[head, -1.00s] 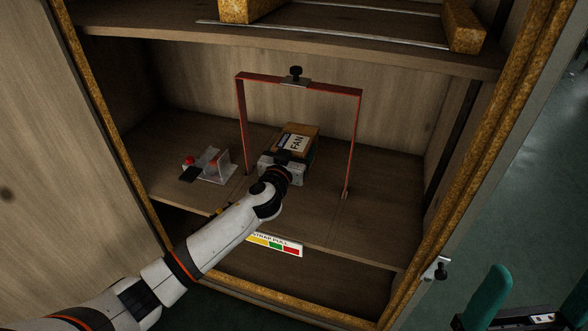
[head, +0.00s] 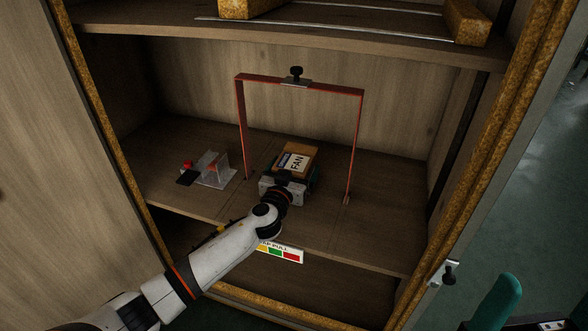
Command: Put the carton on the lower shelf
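The carton (head: 300,150) is a small brown box with a white label reading FAN, on or just above the middle shelf (head: 200,205), between the legs of a red arch. My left gripper (head: 291,176) reaches in from the front and is shut on the carton; a teal finger shows along its right side. The other finger is mostly hidden, and I cannot tell whether the carton touches the shelf. The lower shelf space (head: 340,285) is dark and partly covered by my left arm. My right gripper (head: 535,308) is partly in view at the bottom right corner, open and empty.
The red arch (head: 355,140) with a black knob stands around the carton. A clear plastic guard (head: 217,172) with a red part is to the left. A coloured label (head: 282,252) hangs at the middle shelf's front edge. The upper shelf (head: 300,38) is overhead.

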